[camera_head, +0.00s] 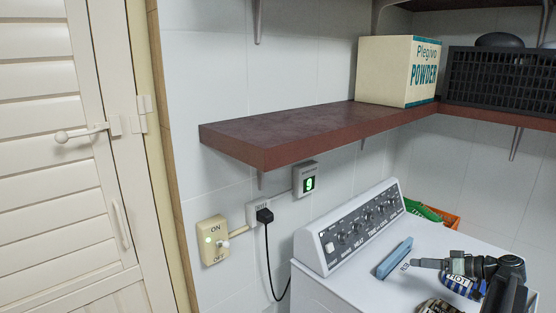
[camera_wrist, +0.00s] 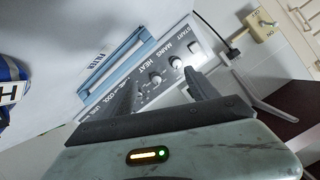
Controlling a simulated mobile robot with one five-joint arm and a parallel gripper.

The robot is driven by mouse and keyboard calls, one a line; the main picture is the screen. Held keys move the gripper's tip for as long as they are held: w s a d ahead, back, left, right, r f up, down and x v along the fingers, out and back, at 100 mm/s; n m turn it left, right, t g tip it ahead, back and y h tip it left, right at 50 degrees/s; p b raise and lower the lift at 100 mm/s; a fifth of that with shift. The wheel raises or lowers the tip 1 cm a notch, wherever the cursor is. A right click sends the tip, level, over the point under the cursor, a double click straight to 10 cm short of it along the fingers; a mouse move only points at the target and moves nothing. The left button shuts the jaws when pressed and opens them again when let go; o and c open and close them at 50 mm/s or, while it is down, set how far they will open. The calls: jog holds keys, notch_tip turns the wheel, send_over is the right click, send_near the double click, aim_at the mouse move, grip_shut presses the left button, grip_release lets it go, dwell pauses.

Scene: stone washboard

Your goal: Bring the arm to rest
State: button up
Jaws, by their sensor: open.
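My gripper (camera_head: 428,263) is at the lower right of the head view, above the white machine's top and pointing left toward its control panel. In the wrist view my gripper (camera_wrist: 163,92) has its two dark fingers apart. Nothing shows between them but the panel (camera_wrist: 150,75) behind. The rest of my arm runs off toward the right lower corner of the head view.
The white machine (camera_head: 335,285) has a knobbed panel (camera_head: 362,228) and a blue filter handle (camera_head: 394,258). A blue-and-white item marked HOT (camera_head: 462,286) is close to my arm. A brown shelf (camera_head: 300,131) bears a powder box (camera_head: 385,72). An ON/OFF switch (camera_head: 213,241) is on the wall.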

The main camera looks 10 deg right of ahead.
jog(key=w+a+f+n+g+y, duration=0.15)
jog(key=w+a, duration=0.25)
jog(key=a, duration=0.9)
jog(key=w+a+f+n+g, duration=0.2)
jog(key=w+a+n+g, duration=0.15)
jog(key=a, duration=0.85)
jog(key=w+a+f+n+g+y, duration=0.15)
jog(key=w+a, duration=0.35)
jog(key=a, duration=0.8)
jog(key=s+a+f+m+g+h, duration=0.1)
jog(key=s+a+f+g+h, duration=0.3)
jog(key=a, duration=0.5)
jog(key=s+a+f+g+h, duration=0.1)
jog(key=s+a+f+h, duration=0.1)
jog(key=s+a+f, duration=0.55)
jog(key=s+d+r+m+h, duration=0.1)
jog(key=d+m+h, duration=0.3)
jog(key=d+m, duration=0.2)
jog(key=shift+d+r, duration=0.25)
jog(key=shift+r, duration=0.1)
jog(key=shift+a, duration=0.1)
